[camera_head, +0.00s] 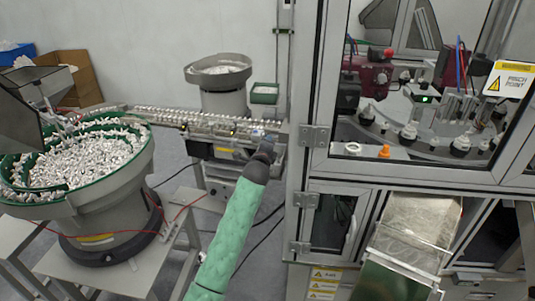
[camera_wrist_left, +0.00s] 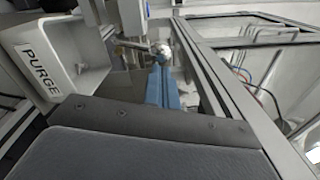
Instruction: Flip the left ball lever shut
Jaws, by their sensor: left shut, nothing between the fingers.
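A shiny silver ball (camera_wrist_left: 163,50), apparently the end of the ball lever, shows in the left wrist view near the top centre. Its lever arm is hard to make out, and I cannot tell how far the lever is tilted. My left gripper (camera_head: 267,147) is at the right end of the feed track in the head view, close to the machine frame. It is shut and empty. In the left wrist view, slim blue parts (camera_wrist_left: 160,88) reach up to just below the ball; I cannot tell whether they touch it. The lever is not distinguishable in the head view.
A grey PURGE box (camera_wrist_left: 50,65) stands left of the ball. The aluminium machine frame (camera_head: 310,100) rises right of my left gripper. The feed track (camera_head: 170,117) runs from a green-rimmed bowl feeder (camera_head: 145,165) full of white parts. A smaller feeder (camera_head: 220,95) stands behind.

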